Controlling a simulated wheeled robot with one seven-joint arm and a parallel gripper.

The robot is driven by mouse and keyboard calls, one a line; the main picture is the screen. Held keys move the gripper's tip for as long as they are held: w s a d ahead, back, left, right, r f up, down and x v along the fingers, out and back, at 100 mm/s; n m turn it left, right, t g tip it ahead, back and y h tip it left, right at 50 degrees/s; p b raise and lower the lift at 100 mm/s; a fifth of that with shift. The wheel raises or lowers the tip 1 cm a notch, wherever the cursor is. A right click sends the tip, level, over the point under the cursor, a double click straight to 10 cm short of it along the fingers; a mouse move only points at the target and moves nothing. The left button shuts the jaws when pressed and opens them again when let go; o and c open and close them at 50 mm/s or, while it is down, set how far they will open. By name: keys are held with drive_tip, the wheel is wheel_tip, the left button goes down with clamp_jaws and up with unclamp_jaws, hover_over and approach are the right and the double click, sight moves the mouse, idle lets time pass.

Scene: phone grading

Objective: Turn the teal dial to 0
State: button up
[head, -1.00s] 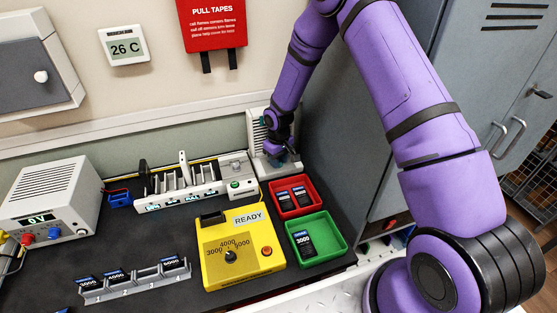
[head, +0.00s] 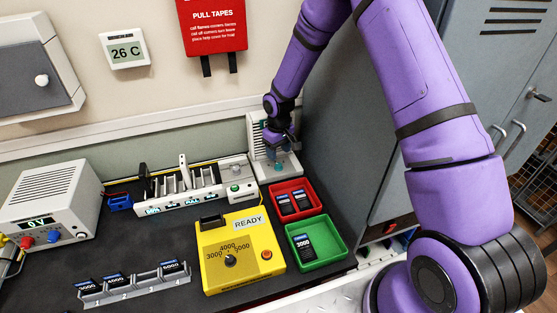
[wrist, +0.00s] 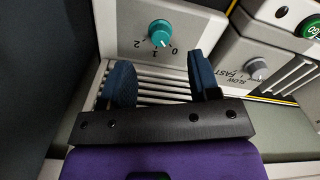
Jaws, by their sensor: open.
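The teal dial (wrist: 160,33) sits on a light grey panel, with the numbers 2, 1 and 0 along its lower edge in the wrist view. A pale mark on the dial points down toward the right, near the 0 and 1 side; its exact setting is hard to tell. The dial also shows in the head view (head: 280,167), on the base of the white unit at the back. My gripper (wrist: 163,76) is open and empty, its two blue fingers apart from the dial. In the head view my gripper (head: 278,138) is above and behind the dial.
A slotted white device with a SLOW/FAST knob (wrist: 256,69) stands beside the dial's unit. Red (head: 319,203) and green (head: 341,251) trays with dark modules and a yellow READY box (head: 215,276) stand in front. A grey cabinet rises at right.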

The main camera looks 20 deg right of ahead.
drive_tip(key=shift+r, duration=2.45)
wheel_tip(320, 180, up, 14)
drive_tip(key=t, duration=0.1)
hover_over(279, 164)
drive_tip(key=s+d, duration=0.2)
drive_tip(key=s, duration=0.3)
drive_tip(key=s+d+r+m+t, duration=0.1)
drive_tip(key=s+d+r+m, duration=0.1)
drive_tip(key=s+r, duration=0.8)
drive_tip(key=s+d+r+m+t, duration=0.1)
drive_tip(key=s+r, duration=0.4)
drive_tip(key=s, duration=0.6)
drive_tip(key=s+d+r+m+t, duration=0.1)
drive_tip(key=s+r+t, duration=0.1)
drive_tip(key=s+r, duration=0.4)
drive_tip(key=shift+s+d+m, duration=0.3)
drive_tip(key=shift+s+d, duration=0.05)
drive_tip(key=shift+s, duration=2.45)
